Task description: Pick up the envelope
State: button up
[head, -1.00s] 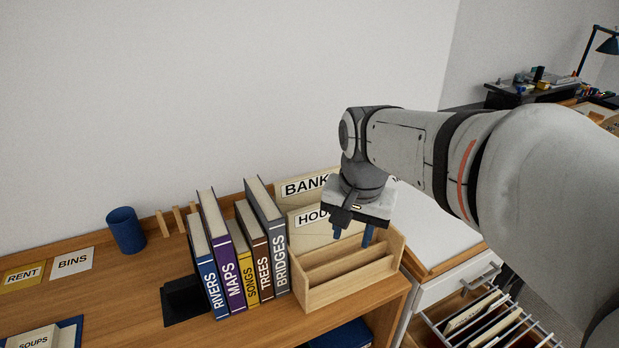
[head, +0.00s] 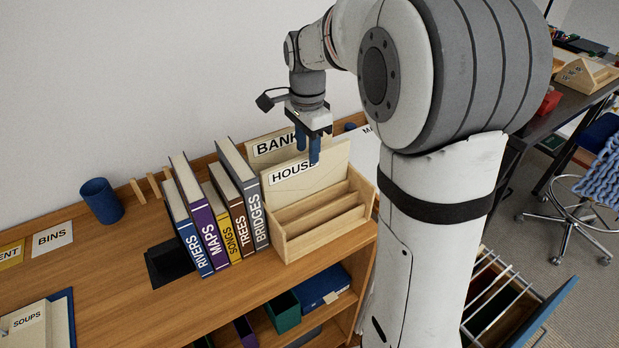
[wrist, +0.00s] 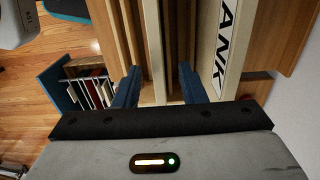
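Two cream paper pieces that look like envelopes or cards stand upright in a wooden sorter (head: 300,247). The front one is labelled HOUSE (head: 335,160), and the one behind it is labelled BANK (head: 262,147). My gripper (head: 307,151) points down over the HOUSE piece and hides part of both labels. In the wrist view my gripper (wrist: 160,87) has its blue fingers spread apart. Thin upright edges of wood or paper show between them. The BANK piece (wrist: 230,50) is to the right of the right finger. I cannot tell whether the fingers touch anything.
Several upright books (head: 243,200) stand close to the left of the sorter. A blue cup (head: 101,200) and small label cards are further left on the wooden desk (head: 110,290). An open drawer with rails (head: 492,290) is at the lower right.

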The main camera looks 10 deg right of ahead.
jog(key=shift+f, duration=0.65)
jog(key=shift+c, duration=0.6)
grip_shut()
